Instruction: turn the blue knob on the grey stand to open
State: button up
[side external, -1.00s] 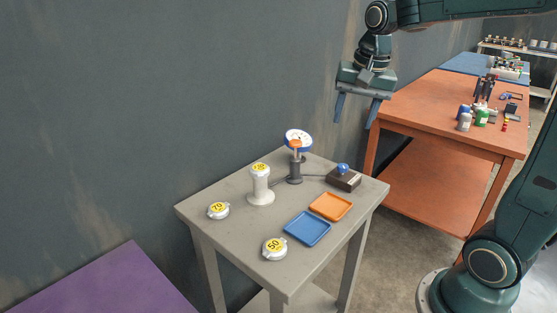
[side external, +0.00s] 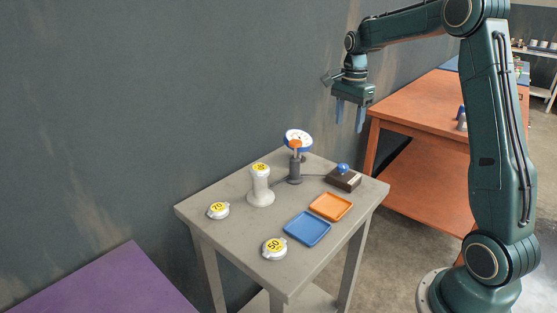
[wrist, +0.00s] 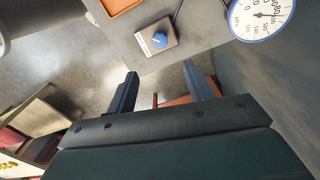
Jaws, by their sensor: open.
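The blue knob (side external: 343,169) sits on top of a small dark brown box (side external: 343,181) at the back right of the grey stand (side external: 235,195). In the wrist view the blue knob (wrist: 159,41) shows from above, on its box with a white label, ahead of my fingers. My gripper (side external: 349,118) is open and empty, pointing down in the air above the knob, clearly apart from it. It also shows in the wrist view (wrist: 165,88) with its two fingers spread.
A blue-rimmed gauge (side external: 299,139) stands left of the knob box, near a white cylinder (side external: 260,185). An orange tray (side external: 331,207), a blue tray (side external: 307,228) and round yellow-labelled weights (side external: 274,249) lie on the stand. An orange table (side external: 440,170) stands behind right.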

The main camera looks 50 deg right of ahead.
aim_at(343, 166)
jog(key=shift+f, duration=0.1)
jog(key=shift+f, duration=6.8)
jog(key=shift+c, duration=0.2)
jog(key=c, duration=0.9)
